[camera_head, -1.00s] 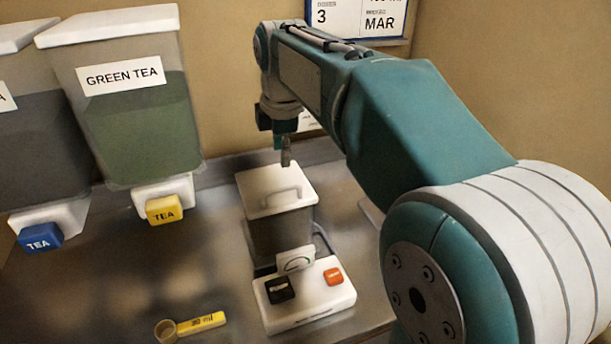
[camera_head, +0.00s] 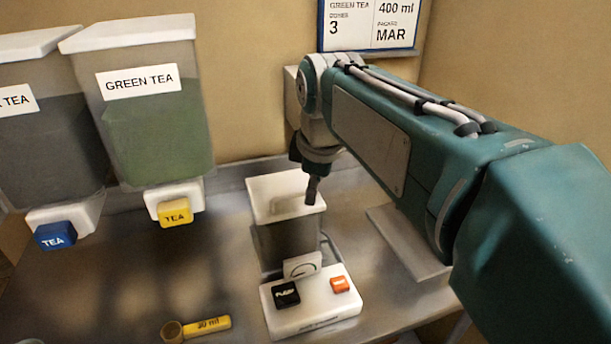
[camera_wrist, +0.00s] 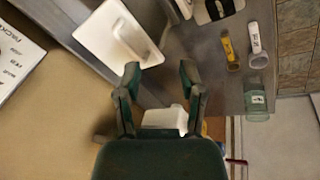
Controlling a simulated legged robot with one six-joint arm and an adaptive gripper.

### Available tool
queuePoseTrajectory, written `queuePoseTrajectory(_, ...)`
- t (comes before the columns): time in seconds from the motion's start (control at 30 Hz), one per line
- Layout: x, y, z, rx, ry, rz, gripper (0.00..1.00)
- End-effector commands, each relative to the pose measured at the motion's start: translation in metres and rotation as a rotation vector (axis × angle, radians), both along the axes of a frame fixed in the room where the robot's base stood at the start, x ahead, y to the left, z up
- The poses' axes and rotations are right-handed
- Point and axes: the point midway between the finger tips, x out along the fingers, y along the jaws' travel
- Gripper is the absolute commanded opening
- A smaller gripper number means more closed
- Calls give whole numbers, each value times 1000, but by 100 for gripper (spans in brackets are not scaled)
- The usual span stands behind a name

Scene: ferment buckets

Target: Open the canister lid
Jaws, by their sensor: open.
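The canister (camera_head: 285,238) is a grey see-through box with a white square lid (camera_head: 262,187) on top, standing behind a white base. In the wrist view the lid (camera_wrist: 100,40) shows a raised white handle (camera_wrist: 133,38). The lid sits on the canister. My gripper (camera_head: 311,192) is over the lid's right part in the head view and hides some of it. In the wrist view my gripper (camera_wrist: 159,72) is open, with two dark green fingers apart and nothing between the tips. The lid and handle lie just beyond the left finger, and I see no contact.
The white base (camera_head: 312,303) has a black button (camera_head: 286,294) and an orange button (camera_head: 340,284). Green tea dispenser (camera_head: 155,110) stands left, another beside it. A yellow measuring spoon (camera_head: 200,327) lies in front. A glass (camera_wrist: 257,97) shows in the wrist view.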

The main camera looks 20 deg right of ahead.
Motion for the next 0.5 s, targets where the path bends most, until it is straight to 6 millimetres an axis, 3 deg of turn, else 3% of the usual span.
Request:
queuePoseTrajectory(0.23,-11,0,-3,17,-13,-57,51)
queuePoseTrajectory(0.5,-84,1,-43,191,-108,-526,51)
